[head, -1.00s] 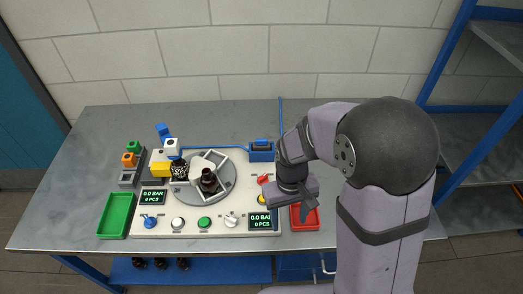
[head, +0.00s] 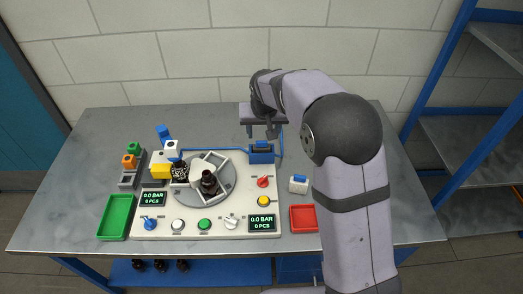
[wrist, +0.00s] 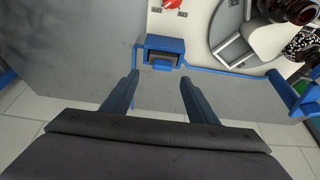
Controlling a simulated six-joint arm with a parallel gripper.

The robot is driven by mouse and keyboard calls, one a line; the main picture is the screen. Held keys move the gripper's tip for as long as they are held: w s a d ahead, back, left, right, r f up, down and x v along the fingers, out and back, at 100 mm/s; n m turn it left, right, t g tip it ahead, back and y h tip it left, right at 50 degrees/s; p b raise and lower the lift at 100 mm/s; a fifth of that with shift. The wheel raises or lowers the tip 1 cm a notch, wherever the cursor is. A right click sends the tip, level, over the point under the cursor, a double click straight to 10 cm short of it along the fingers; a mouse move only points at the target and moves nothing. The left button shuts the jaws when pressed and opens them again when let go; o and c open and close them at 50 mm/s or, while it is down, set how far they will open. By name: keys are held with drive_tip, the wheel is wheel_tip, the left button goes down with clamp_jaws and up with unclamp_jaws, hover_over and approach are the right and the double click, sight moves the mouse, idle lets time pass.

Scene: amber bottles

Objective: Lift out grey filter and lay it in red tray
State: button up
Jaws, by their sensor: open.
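The grey filter (wrist: 162,63) sits in a blue holder (wrist: 165,42) at the back edge of the white panel. In the head view the blue holder (head: 262,157) stands at the panel's back right corner. My gripper (wrist: 159,79) is open and empty, its two fingers spread to either side of the filter's line but short of it. In the head view my gripper (head: 266,130) hangs above and just behind the holder. The red tray (head: 303,219) is at the front right, partly hidden by my arm; its visible floor is empty.
A white block with a blue top (head: 298,186) stands behind the red tray. A round grey turntable (head: 226,186) with amber bottles is left of the holder. A blue line runs from the holder. A green tray (head: 115,217) lies far left. The back right tabletop is clear.

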sight(262, 141)
drive_tip(key=shift+a+p+x, duration=0.15)
drive_tip(key=shift+p+x, duration=0.5)
drive_tip(key=shift+x, duration=0.95)
drive_tip(key=shift+a+p+x, duration=0.1)
drive_tip(key=shift+p+x, duration=0.55)
drive_tip(key=shift+x, duration=0.95)
drive_tip(key=shift+s, duration=0.1)
clamp_jaws()
drive_tip(key=shift+r, duration=0.1)
